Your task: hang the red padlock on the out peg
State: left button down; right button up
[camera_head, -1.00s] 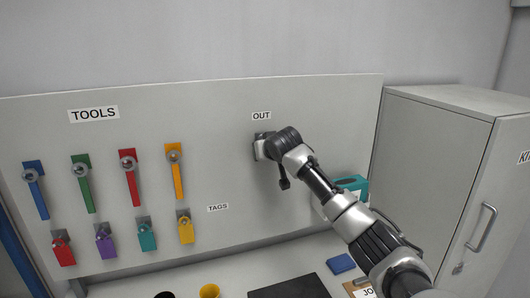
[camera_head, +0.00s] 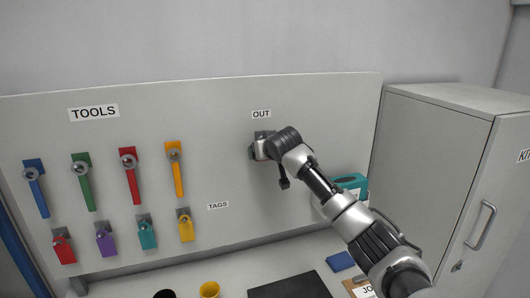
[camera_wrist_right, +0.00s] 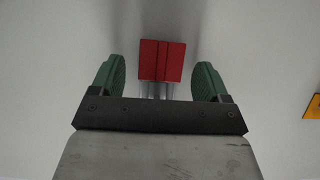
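The red padlock (camera_wrist_right: 161,61) is in the right wrist view, its grey shackle towards the gripper's palm. It lies between the two green finger pads of my right gripper (camera_wrist_right: 158,80), with a clear gap on each side. The gripper is open around it, not touching it. In the head view my right gripper (camera_head: 257,151) is at the board just under the OUT label (camera_head: 261,114). A grey peg plate (camera_head: 262,134) shows above it. The peg itself and how the shackle sits on it are hidden by the gripper. My left gripper is not in view.
The board (camera_head: 320,110) carries blue, green, red and orange tools at left, with several coloured tags below, including a red one (camera_head: 64,251). A grey cabinet (camera_head: 430,170) stands at right. A teal object (camera_head: 352,183) is behind my arm. A yellow cup (camera_head: 209,290) is below.

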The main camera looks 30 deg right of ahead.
jog(key=o, duration=0.5)
jog(key=shift+c, duration=0.2)
jog(key=shift+s, duration=0.15)
jog(key=s+a, duration=0.2)
jog(key=s, duration=0.7)
jog(key=shift+s+a, duration=0.15)
jog(key=shift+s, duration=0.1)
jog(key=shift+f, duration=0.1)
dwell(0.5)
